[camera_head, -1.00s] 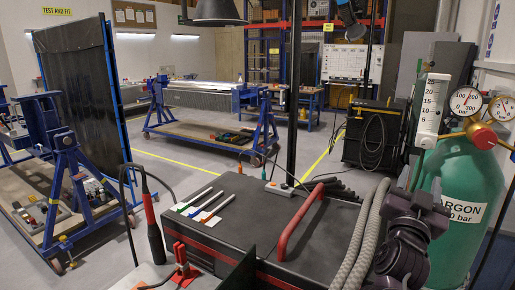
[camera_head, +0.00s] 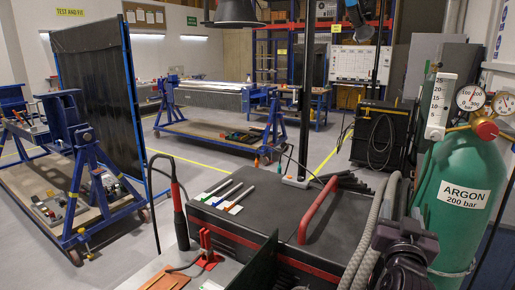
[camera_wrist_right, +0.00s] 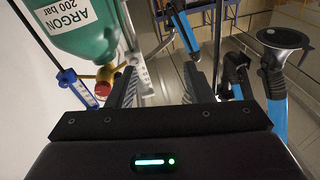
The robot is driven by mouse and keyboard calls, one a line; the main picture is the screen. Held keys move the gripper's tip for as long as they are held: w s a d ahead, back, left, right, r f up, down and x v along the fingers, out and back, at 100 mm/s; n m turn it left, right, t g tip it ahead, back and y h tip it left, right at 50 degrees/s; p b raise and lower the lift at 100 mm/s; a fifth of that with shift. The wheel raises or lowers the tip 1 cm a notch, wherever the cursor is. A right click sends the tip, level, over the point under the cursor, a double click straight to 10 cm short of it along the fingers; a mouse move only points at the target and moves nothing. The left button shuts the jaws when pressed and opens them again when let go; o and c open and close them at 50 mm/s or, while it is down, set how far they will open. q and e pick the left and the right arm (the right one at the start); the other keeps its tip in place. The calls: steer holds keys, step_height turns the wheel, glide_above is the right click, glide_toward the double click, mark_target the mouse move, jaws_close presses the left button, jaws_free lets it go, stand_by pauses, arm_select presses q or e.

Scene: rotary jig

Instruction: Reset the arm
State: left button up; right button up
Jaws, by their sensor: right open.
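My right arm (camera_head: 403,255) shows as dark links at the lower right of the head view, in front of the green argon cylinder. Its fingers cannot be made out there. In the right wrist view my right gripper (camera_wrist_right: 161,80) has its two dark ribbed fingers apart, with nothing between them. Beyond the fingers are the floor and blue metal parts. The argon cylinder (camera_wrist_right: 75,28) is at the upper left of that view, apart from the fingers. My left gripper is not in view.
A dark welding unit (camera_head: 265,215) with a red handle and grey hoses (camera_head: 372,220) fills the front. The argon cylinder (camera_head: 455,205) with gauges stands right. Blue stands (camera_head: 85,185) are left; another blue jig (camera_head: 215,105) is further back. Open floor lies between.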

steer(key=s+a+f+n+g+y, duration=0.3)
steer(key=s+a+f, duration=0.1)
steer(key=f, duration=0.4)
steer(key=s+a+f+n+g+y, duration=0.2)
steer(key=s+a+f+g+y, duration=0.15)
steer(key=f, duration=0.55)
steer(key=s+a+f+n+g+y, duration=0.1)
steer(key=s+a+f+n+g, duration=0.1)
steer(key=s+f+g, duration=0.5)
steer(key=s+a+f+n+g, duration=0.15)
steer(key=s+f, duration=0.35)
steer(key=s, duration=0.6)
step_height(320, 180, down, 30)
steer(key=s+f+b, duration=0.1)
steer(key=b, duration=0.2)
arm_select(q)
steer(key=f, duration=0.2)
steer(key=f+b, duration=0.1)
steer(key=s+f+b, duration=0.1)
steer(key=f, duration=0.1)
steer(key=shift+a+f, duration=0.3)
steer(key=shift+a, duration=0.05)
arm_select(e)
steer(key=s+d+f+g, duration=0.2)
steer(key=s+d+f, duration=0.1)
steer(key=s+f, duration=1.7)
step_height(320, 180, down, 2)
steer(key=shift+s, duration=0.4)
